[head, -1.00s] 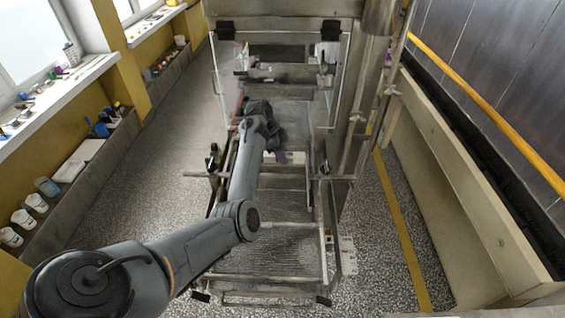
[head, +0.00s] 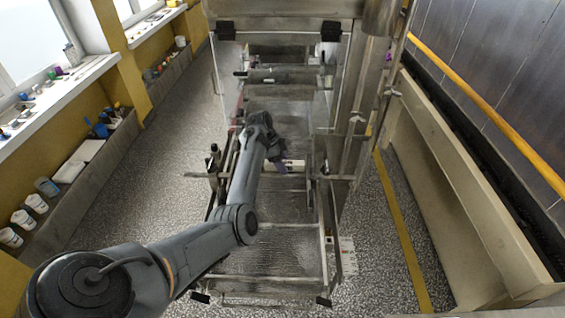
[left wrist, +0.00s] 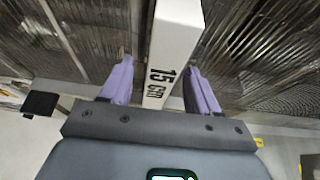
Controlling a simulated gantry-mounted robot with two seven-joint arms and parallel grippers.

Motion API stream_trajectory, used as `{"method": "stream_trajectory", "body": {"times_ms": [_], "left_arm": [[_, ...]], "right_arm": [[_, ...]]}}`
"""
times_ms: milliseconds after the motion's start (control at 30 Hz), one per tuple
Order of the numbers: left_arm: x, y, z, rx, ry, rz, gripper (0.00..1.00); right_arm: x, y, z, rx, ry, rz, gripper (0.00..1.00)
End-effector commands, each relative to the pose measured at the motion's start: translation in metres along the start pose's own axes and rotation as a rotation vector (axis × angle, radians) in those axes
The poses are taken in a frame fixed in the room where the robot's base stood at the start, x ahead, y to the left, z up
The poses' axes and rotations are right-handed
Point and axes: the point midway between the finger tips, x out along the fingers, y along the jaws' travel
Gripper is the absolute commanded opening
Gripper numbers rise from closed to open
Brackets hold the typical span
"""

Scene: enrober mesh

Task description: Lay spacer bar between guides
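The white spacer bar (left wrist: 176,45), printed "15 cm", runs from between the two lilac fingers to the top edge of the left wrist view. In the head view a small part of the bar (head: 293,164) shows pale beside my left gripper (head: 282,164), over the middle of the mesh. My left gripper is open in the wrist view (left wrist: 158,88), with one finger on each side of the bar. A gap shows between the left-hand finger and the bar; the right-hand finger is close beside it, contact unclear. My right gripper is not in view.
The wire mesh belt (head: 270,258) lies in a metal frame below my left arm. A side rail with clamp posts (head: 213,165) stands on the left. Clear guard panels and a roller (head: 285,76) are farther back. The speckled floor to the left is clear.

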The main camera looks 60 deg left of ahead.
Motion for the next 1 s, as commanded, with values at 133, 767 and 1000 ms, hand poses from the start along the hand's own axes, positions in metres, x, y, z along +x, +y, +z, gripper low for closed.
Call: {"method": "stream_trajectory", "body": {"times_ms": [133, 767, 1000], "left_arm": [[0.000, 0.000, 0.000, 0.000, 0.000, 0.000, 0.61], [-0.081, -0.001, -0.002, 0.000, 0.001, -0.004, 0.61], [-0.113, -0.001, -0.002, 0.000, 0.000, -0.001, 0.61]], "right_arm": [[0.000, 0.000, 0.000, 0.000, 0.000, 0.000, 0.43], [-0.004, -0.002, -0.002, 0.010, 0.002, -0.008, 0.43], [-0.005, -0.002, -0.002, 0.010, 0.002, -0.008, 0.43]]}}
